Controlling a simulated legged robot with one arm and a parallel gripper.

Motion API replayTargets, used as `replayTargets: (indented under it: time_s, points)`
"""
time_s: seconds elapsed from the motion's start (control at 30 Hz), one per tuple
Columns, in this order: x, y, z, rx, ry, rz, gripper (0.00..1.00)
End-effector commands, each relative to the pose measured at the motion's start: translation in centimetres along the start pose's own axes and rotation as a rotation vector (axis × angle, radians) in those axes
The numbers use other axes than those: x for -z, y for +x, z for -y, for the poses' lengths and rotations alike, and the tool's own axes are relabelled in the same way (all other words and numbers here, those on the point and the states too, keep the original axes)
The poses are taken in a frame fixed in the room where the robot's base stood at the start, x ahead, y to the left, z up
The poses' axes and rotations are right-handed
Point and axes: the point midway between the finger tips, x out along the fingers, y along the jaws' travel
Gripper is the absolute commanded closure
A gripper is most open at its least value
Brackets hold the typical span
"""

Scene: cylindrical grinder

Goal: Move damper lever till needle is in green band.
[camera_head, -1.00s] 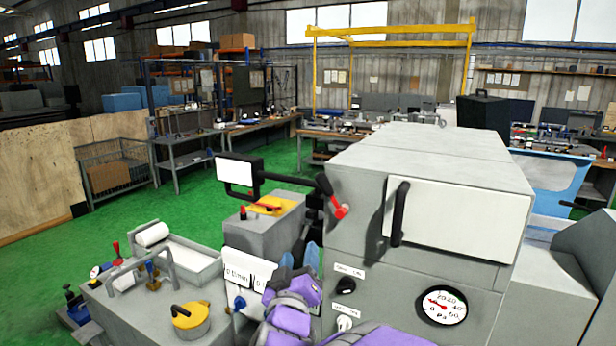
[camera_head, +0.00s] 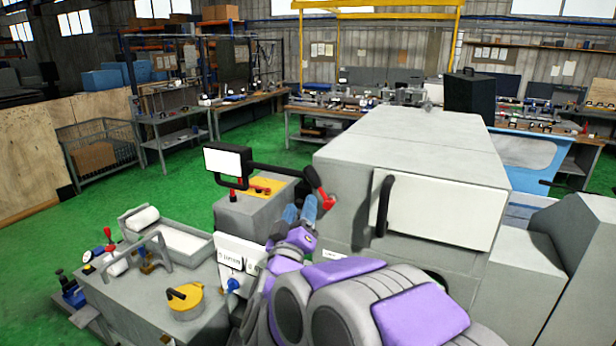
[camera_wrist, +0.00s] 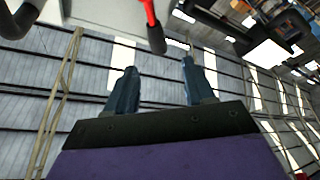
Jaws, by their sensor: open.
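The damper lever (camera_head: 327,201), a red rod with a black grip, sticks out at the left edge of the grey cabinet's front. My gripper (camera_head: 300,203) is open and empty, its blue fingers pointing up just below and left of the lever. In the wrist view the lever's black grip (camera_wrist: 156,40) lies in line with the gap between my fingertips (camera_wrist: 158,65), seemingly just past them; I cannot tell whether they touch. My purple and grey arm hides nearly all of the gauge, so its needle and green band do not show.
The grey cabinet (camera_head: 410,150) has a white door with a black handle (camera_head: 384,205). A screen (camera_head: 226,160) on a black arm stands left of the lever, above a box with a yellow top (camera_head: 262,186). A grey bench unit (camera_head: 130,300) fills the lower left. Green floor beyond is clear.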

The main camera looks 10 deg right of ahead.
Motion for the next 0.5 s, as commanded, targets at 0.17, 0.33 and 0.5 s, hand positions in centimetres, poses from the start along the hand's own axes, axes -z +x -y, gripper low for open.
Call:
replayTargets:
  time_s: [0.17,0.33,0.5]
  points:
    - [-0.2,3.8,-0.2,-0.002,-0.002,0.002,0.47]
    - [-0.2,6.8,-0.3,-0.001,0.001,0.002,0.47]
    - [-0.1,8.6,-0.1,0.0,-0.001,0.001,0.47]
